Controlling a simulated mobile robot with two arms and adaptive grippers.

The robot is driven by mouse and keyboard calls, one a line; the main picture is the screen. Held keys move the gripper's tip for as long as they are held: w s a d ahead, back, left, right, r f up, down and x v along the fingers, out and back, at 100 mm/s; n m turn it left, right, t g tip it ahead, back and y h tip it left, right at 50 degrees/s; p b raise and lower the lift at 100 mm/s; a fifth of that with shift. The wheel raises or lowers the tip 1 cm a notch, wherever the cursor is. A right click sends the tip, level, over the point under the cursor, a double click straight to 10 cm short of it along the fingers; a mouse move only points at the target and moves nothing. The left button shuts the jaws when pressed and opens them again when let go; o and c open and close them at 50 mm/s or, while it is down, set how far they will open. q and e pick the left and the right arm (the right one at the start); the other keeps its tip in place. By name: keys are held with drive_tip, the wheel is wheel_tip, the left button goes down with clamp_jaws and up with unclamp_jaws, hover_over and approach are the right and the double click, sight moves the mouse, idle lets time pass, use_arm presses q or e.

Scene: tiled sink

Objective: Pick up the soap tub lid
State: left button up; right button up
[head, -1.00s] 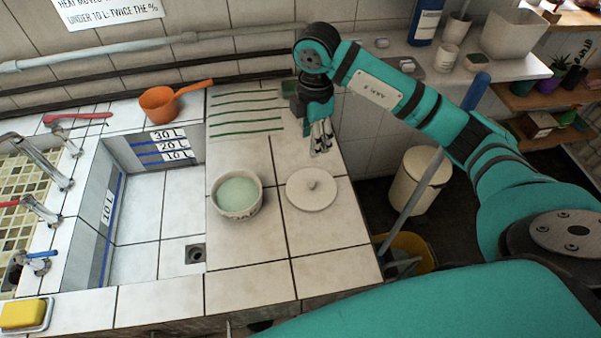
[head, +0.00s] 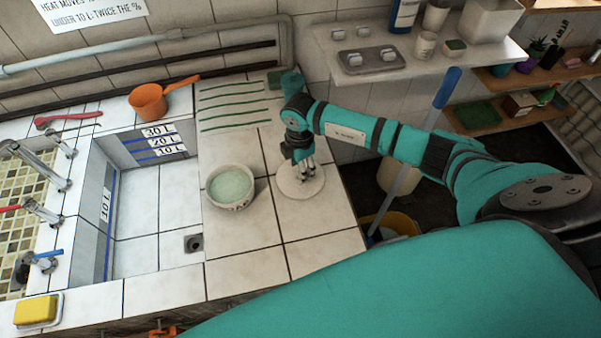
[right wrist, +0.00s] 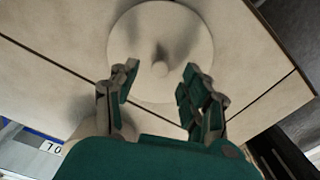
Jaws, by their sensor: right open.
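The soap tub lid (head: 291,188) is a round white disc lying flat on the tiled counter. In the right wrist view the lid (right wrist: 160,30) has a small knob at its centre, between and a little ahead of the fingertips. My right gripper (head: 304,172) is above the lid, pointing down, and partly hides it in the head view. In the right wrist view the gripper (right wrist: 158,82) is open, with a finger on each side of the knob and nothing held. The soap tub (head: 230,186), a round white bowl of pale green soap, stands open left of the lid. My left gripper is not in view.
The tiled sink basin (head: 140,205) lies left of the tub. An orange ladle (head: 148,102) is on the back ledge. A yellow soap bar (head: 36,308) sits front left. A blue-tipped pole (head: 420,130) leans past the counter's right edge. Bare counter lies in front of the lid.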

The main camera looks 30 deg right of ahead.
drive_tip(key=shift+f, duration=0.9)
drive_tip(key=shift+c, duration=0.3)
clamp_jaws()
drive_tip(key=shift+r, duration=0.1)
